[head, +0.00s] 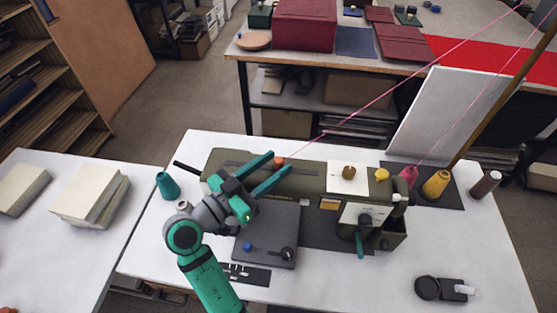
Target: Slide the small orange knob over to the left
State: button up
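The small orange knob (280,161) sits at the right part of a dark slot (240,166) on top of an olive-green machine (310,178). The slot runs on to the left of the knob. My gripper (279,164) reaches in from the lower left, its two green fingers spread apart. The knob shows near the two fingertips, seemingly between them. I cannot tell whether either finger touches it. The gripper hides part of the machine's top and left end.
The machine stands on a white table (400,285). A yellow knob (381,174), thread spools (437,184) and taut pink threads lie to the right. A teal cone (167,185) stands at the left. A grey plate (262,222) lies in front.

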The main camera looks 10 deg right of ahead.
aim_at(229, 163)
jog(key=shift+x, duration=1.25)
jog(key=shift+c, duration=0.6)
grip_shut()
jog(key=w+a, duration=0.1)
jog(key=a, duration=0.3)
jog(key=w+a, duration=0.2)
jog(key=a, duration=0.2)
jog(key=w+a, duration=0.2)
jog(key=a, duration=0.2)
jog(key=shift+w+a, duration=0.1)
jog(key=shift+a, duration=0.1)
jog(key=shift+o, duration=0.6)
grip_release()
jog(key=v, duration=1)
jog(key=shift+s+a, duration=0.25)
jog(key=shift+a, duration=0.1)
jog(key=shift+w, duration=0.1)
